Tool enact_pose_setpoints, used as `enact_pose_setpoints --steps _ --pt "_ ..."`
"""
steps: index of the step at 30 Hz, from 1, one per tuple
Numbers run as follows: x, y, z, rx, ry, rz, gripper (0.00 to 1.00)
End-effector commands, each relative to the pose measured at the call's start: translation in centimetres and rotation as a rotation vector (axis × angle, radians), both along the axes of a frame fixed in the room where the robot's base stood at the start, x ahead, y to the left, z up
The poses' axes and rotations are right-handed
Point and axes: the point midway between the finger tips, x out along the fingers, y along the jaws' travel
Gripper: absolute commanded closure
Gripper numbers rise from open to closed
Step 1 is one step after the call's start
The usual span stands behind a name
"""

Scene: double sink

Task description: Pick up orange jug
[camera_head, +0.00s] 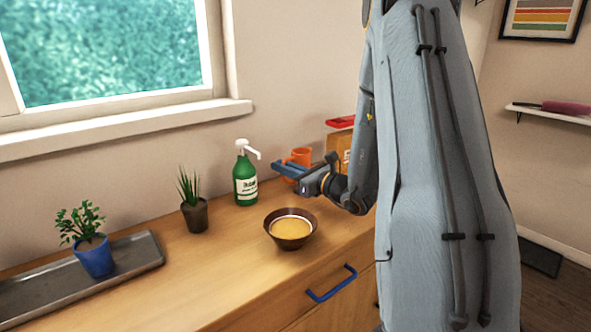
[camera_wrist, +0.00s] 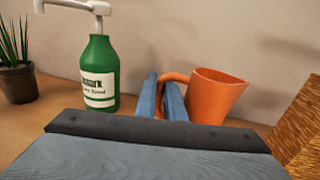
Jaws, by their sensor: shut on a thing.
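The orange jug (camera_wrist: 216,92) stands upright on the wooden counter against the wall, right of centre in the wrist view, its handle to the left. In the head view the jug (camera_head: 301,155) shows partly behind my gripper. My gripper (camera_wrist: 162,98) has its two blue fingers on either side of the jug's handle and is shut on it. The fingers also show in the head view (camera_head: 288,169). The exact contact on the handle is partly hidden by the fingers.
A green pump bottle (camera_head: 245,178) stands left of the jug. A brown bowl (camera_head: 290,228) sits nearer the front. A brown box (camera_head: 339,147) is close on the right. Potted plants (camera_head: 194,206) stand further left.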

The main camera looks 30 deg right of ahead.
Motion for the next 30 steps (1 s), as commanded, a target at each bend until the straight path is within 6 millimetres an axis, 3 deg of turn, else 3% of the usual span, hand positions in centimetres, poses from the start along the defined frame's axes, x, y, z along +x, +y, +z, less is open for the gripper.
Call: enact_pose_setpoints --steps 8,21,30 --pt "0.0 0.0 1.1 -0.002 -0.004 0.001 1.0" --pt "0.0 0.0 7.9 -0.003 -0.006 0.0 1.0" --pt "0.0 0.0 10.1 -0.001 -0.002 0.0 1.0"
